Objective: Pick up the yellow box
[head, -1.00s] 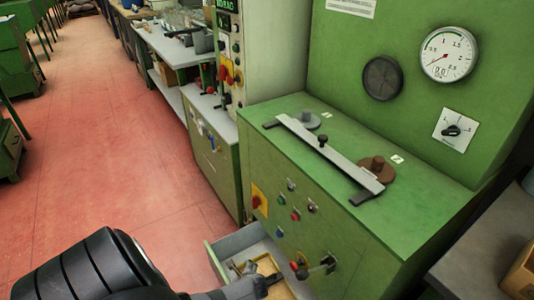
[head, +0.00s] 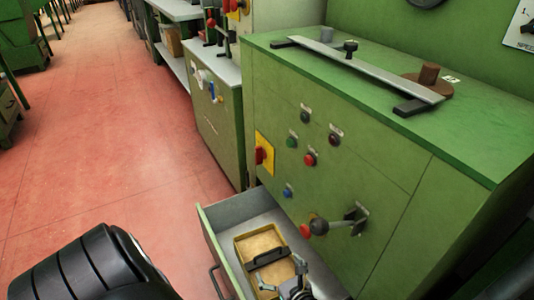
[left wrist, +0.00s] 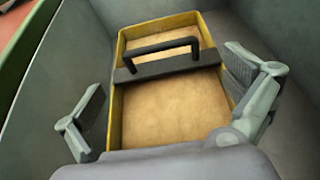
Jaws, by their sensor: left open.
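The yellow box (head: 241,244) lies in the open drawer (head: 222,252). It is an open, shallow tray with a tan bottom, and a dark bar with a raised black handle (left wrist: 166,47) crosses it. It fills the middle of the left wrist view (left wrist: 172,108). My left gripper (head: 280,275) is in the drawer over the near part of the box. In the left wrist view my left gripper (left wrist: 166,85) is open, with one finger toward each long side of the box and nothing between them. Contact with the box cannot be told. My right gripper is not in view.
The drawer's grey walls (left wrist: 55,65) stand close around the box. The red floor (head: 110,150) at left is clear.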

